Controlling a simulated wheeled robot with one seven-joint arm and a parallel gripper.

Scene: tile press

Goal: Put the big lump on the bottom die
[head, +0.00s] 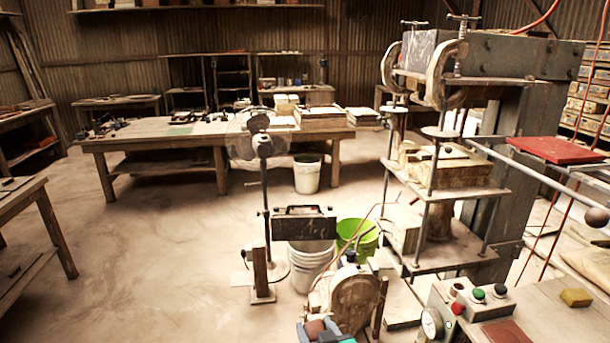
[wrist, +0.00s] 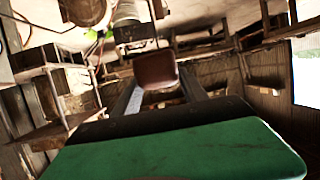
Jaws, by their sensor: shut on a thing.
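My gripper (head: 318,331) is at the bottom middle of the head view, shut on a brown clay lump (head: 314,327). In the wrist view the lump (wrist: 155,70) sits between the two dark fingers of my gripper (wrist: 158,88), clear of any surface. The bottom die (head: 450,165) seems to be the pale, dusty block on the middle plate of the press, right of centre in the head view. My gripper is in front of it, lower and to its left. The die's top looks bare, though rods partly cover it.
The press (head: 498,60) has upright rods around the die and a clamped upper plate above. A control box with buttons (head: 478,294) and a bench (head: 540,318) with a small yellowish block (head: 575,297) stand front right. A fan (head: 263,150) and buckets (head: 312,262) stand left of the press.

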